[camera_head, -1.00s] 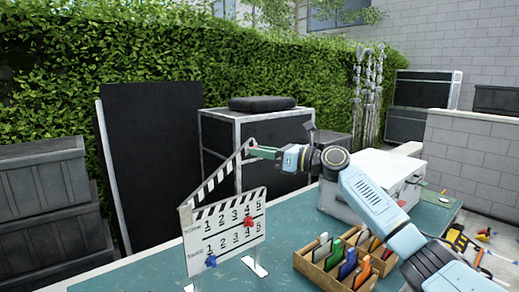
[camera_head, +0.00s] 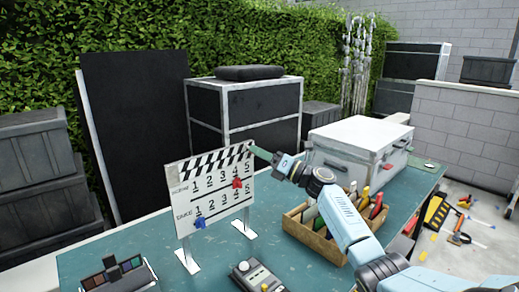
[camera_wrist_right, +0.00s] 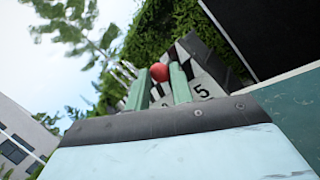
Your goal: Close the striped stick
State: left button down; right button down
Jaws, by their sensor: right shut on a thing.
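A white clapperboard (camera_head: 213,203) with numbered rows stands upright on the table, on stand feet. Its striped stick (camera_head: 212,160) lies along the top edge of the board, with no clear gap showing. My right gripper (camera_head: 258,152) is at the right end of the stick. In the right wrist view its green fingers (camera_wrist_right: 160,88) are shut on a red knob (camera_wrist_right: 159,72) at the stick's end; the board's striped edge and a 5 show behind. The fingers hide part of the stick's tip in the head view. My left gripper is not in view.
A divided wooden box (camera_head: 302,229) of markers stands on the teal table (camera_head: 105,257), right of the board. A silver case (camera_head: 357,133) stands behind it. A grey control box (camera_head: 255,276) and a dark device (camera_head: 120,276) sit at the front.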

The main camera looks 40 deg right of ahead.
jog(key=shift+f, duration=0.3)
jog(key=c, duration=1.2)
grip_release()
jog(key=shift+r, duration=0.1)
jog(key=shift+s, duration=0.1)
jog(key=v, duration=1.3)
jog(key=shift+b, duration=0.45)
jog(key=shift+s, duration=0.1)
